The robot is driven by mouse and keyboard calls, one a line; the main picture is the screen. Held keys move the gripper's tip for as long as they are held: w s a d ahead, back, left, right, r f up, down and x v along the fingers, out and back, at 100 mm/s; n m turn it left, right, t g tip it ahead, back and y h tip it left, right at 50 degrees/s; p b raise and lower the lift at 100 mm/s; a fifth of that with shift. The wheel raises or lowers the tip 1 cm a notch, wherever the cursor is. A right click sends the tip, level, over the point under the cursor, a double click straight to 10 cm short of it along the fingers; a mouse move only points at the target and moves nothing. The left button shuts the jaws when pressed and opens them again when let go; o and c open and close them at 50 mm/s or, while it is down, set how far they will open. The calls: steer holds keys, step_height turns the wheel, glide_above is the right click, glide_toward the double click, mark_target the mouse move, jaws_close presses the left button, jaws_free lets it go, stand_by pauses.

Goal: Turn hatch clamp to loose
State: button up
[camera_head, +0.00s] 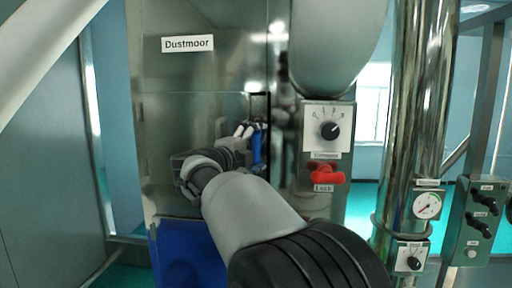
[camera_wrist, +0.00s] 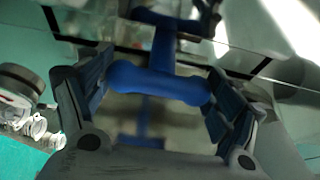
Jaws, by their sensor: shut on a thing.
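The hatch clamp is a blue T-shaped handle (camera_wrist: 160,82) on the steel hatch. In the wrist view its rounded crossbar lies between the two fingers of my gripper (camera_wrist: 158,92), one finger at each end. My gripper is shut on the crossbar. In the head view a strip of the blue clamp (camera_head: 257,150) shows just right of my gripper (camera_head: 243,132). My own arm and gripper hide the rest of it.
The steel cabinet (camera_head: 200,75) carries a "Dustmoor" label. Right of the clamp are a dial (camera_head: 327,130) and a red knob (camera_head: 326,172) labelled "Lock". A shiny pipe (camera_head: 415,110) with a gauge (camera_head: 426,206) stands further right. A blue bin (camera_head: 185,255) is below.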

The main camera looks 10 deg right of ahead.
steer(key=o, duration=1)
steer(key=v, duration=1.2)
steer(key=shift+d, duration=0.1)
